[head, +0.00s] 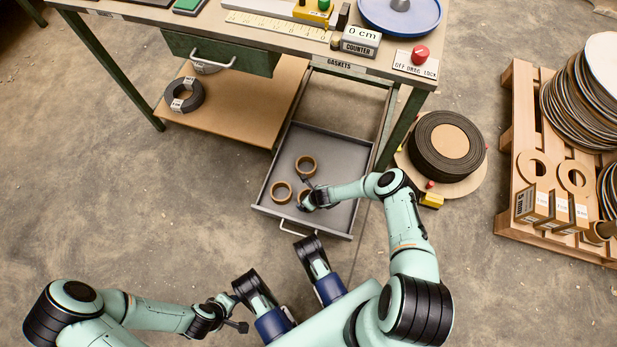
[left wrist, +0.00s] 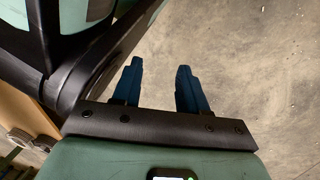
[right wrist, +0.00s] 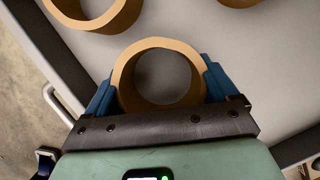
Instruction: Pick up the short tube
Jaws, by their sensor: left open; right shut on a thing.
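Three short tan tubes are in the open grey drawer. My right gripper (head: 306,197) is down in the drawer, shut on one short tube (right wrist: 124,78), with a blue finger on each side of it in the right wrist view. In the head view this tube is partly hidden by the gripper. A second tube (head: 273,191) lies just left of it, and a third (head: 306,158) lies farther back. Both also show partly at the top of the right wrist view. My left gripper (left wrist: 160,86) is open and empty over the floor, near my base.
The drawer (head: 340,160) hangs out under the bench (head: 290,32), its handle (head: 297,229) at the front. A black coil (head: 425,145) lies right of the drawer. A pallet (head: 508,140) with discs and boxes stands at far right. Floor left of the drawer is clear.

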